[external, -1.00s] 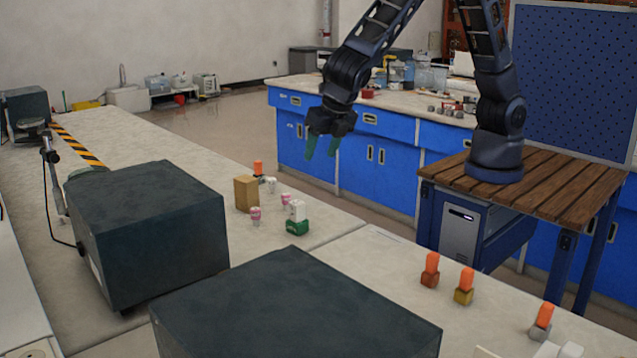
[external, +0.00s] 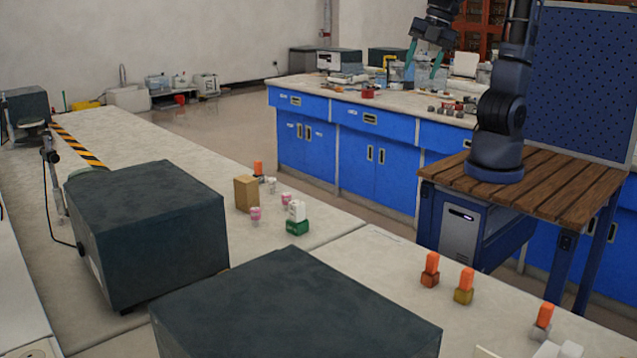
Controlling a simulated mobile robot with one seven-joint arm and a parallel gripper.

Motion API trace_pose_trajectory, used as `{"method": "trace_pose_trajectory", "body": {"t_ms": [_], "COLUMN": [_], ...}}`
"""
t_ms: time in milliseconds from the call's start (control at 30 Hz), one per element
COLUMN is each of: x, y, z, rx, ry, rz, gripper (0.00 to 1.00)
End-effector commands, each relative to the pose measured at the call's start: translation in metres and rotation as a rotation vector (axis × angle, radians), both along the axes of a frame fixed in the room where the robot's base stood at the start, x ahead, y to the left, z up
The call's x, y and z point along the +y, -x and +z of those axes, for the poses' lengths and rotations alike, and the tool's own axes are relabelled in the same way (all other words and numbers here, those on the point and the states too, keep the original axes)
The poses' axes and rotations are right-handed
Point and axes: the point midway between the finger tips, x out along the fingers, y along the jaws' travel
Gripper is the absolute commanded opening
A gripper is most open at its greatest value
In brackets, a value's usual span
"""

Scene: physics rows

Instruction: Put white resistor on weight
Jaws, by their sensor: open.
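My gripper (external: 422,66) is raised high at the upper right, in front of the back counter in the picture. Its two green fingers are apart with nothing between them. A small white block-like piece (external: 297,211), possibly the white resistor, stands upright on a green block (external: 297,227) on the long bench. Beside it are two small pink-and-white pieces (external: 255,215) and a small pale grey piece (external: 271,185). Which of the small pieces is the weight, I cannot tell. My gripper is far from all of them.
Large dark boxes (external: 145,235) block the bench's left and front. Several orange-topped pieces (external: 430,268) stand at the right. Bench surface right of the green block is clear.

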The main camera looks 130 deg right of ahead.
Motion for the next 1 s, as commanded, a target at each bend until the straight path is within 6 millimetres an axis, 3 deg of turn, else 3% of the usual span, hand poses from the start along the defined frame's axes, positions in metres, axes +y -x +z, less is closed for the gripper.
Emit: {"method": "trace_pose_trajectory", "body": {"t_ms": [267, 500, 700, 1000], "x": [0.021, 0.037, 0.043, 0.045], "y": [0.077, 0.133, 0.158, 0.162], "z": [0.012, 0.008, 0.003, 0.002], "rx": [-0.110, -0.178, -0.204, -0.207], "ry": [-0.139, -0.270, -0.336, -0.349], "rz": [-0.203, -0.362, -0.437, -0.453], "gripper": [0.50, 0.50, 0.50, 0.50]}}
